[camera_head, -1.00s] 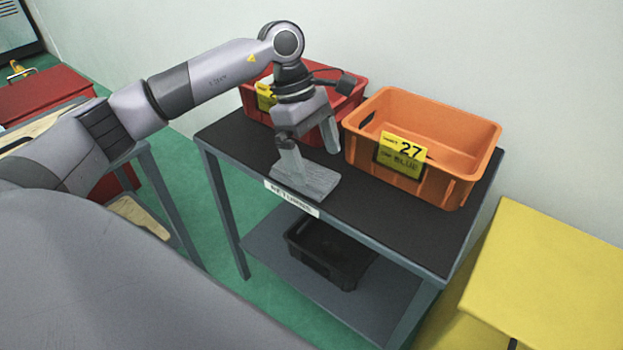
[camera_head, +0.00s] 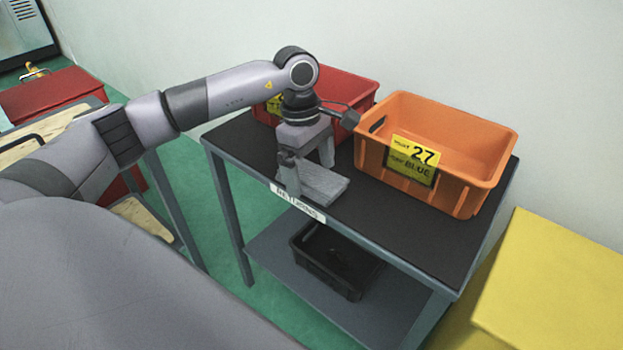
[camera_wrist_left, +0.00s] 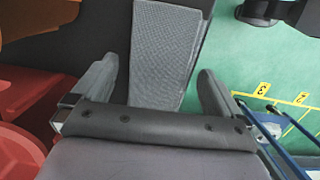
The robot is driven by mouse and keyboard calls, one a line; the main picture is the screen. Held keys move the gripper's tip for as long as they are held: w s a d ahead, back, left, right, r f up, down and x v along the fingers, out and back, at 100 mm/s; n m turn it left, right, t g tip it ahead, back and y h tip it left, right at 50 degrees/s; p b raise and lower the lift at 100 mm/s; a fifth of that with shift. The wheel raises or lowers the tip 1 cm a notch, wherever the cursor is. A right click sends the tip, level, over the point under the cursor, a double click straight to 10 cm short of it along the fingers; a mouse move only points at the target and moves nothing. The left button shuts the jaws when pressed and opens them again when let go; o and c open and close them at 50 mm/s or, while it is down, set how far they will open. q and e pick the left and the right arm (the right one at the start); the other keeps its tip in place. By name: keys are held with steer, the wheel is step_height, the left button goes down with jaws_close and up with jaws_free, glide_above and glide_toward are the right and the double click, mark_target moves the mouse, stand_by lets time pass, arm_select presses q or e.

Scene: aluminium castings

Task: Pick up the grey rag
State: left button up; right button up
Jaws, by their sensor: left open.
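The grey rag (camera_head: 325,185) lies flat near the front edge of the black-topped table (camera_head: 395,240). In the left wrist view the rag (camera_wrist_left: 165,45) is a textured grey strip running up between the fingers. My left gripper (camera_head: 309,178) points down at the rag, with one finger on each side of it. In the left wrist view the gripper (camera_wrist_left: 155,85) is open, its fingers apart and nothing clamped. Whether the fingertips touch the tabletop I cannot tell. My right gripper is not in view.
A red crate (camera_head: 352,92) stands behind the gripper. An orange crate (camera_head: 470,195) with a yellow label marked 27 stands to the right. A black crate (camera_head: 335,265) sits on the lower shelf. A yellow box (camera_head: 560,290) is at the lower right. The tabletop before the orange crate is clear.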

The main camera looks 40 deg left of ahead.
mark_target(311, 174)
arm_select(q)
steer(key=c, duration=1.1)
steer(key=shift+r, duration=0.15)
steer(key=shift+r, duration=0.25)
step_height(311, 174, up, 19)
steer(key=p, duration=0.3)
steer(key=shift+r, duration=0.15)
